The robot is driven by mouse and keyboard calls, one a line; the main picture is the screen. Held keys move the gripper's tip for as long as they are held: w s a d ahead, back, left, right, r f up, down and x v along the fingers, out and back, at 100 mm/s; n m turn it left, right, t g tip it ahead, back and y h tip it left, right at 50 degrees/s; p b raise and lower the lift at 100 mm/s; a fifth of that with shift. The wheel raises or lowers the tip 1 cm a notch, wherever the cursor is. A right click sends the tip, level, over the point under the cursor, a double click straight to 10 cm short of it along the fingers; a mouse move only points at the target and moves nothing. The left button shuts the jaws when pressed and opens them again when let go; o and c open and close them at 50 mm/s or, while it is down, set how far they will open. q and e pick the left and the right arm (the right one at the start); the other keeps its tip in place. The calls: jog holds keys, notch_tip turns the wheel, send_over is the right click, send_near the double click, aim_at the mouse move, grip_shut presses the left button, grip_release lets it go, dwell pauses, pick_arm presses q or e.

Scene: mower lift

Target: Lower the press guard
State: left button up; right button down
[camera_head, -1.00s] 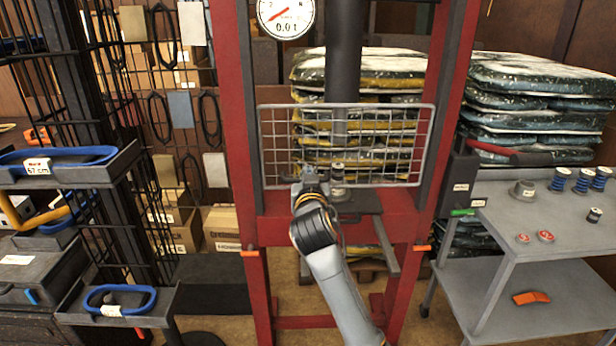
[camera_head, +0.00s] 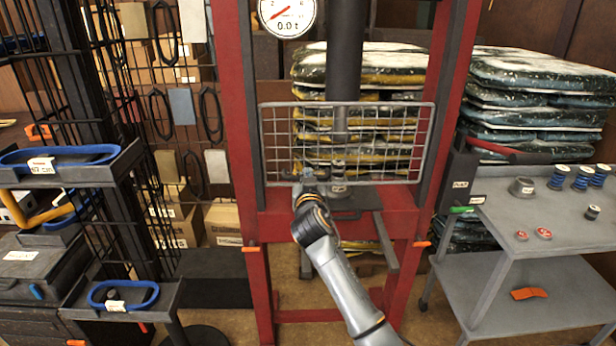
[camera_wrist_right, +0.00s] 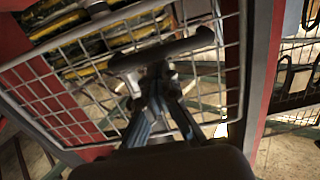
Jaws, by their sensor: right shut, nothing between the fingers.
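The press guard (camera_head: 262,143) is a grey wire-mesh panel in a metal frame. It stands upright across the front of the red press frame (camera_head: 233,110), its bottom edge just above the red press bed (camera_head: 400,208). My right gripper (camera_head: 306,176) is at the guard's lower left edge, shut and empty. In the right wrist view the gripper's fingers (camera_wrist_right: 156,78) are close to the guard's mesh (camera_wrist_right: 75,95); I cannot tell whether they touch it. Behind the mesh stands the dark press ram (camera_head: 342,60). My left gripper is not in view.
A grey cart (camera_head: 475,228) with small parts stands at the right. A red-handled lever (camera_head: 495,148) sticks out from the press's right side. Dark trays (camera_head: 125,165) with blue belts stand at the left. Stacked bags (camera_head: 540,75) are behind.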

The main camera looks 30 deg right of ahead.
notch_tip(320, 180, down, 9)
jog(key=b, duration=0.7)
jog(key=shift+r, duration=0.2)
jog(key=shift+f, duration=0.1)
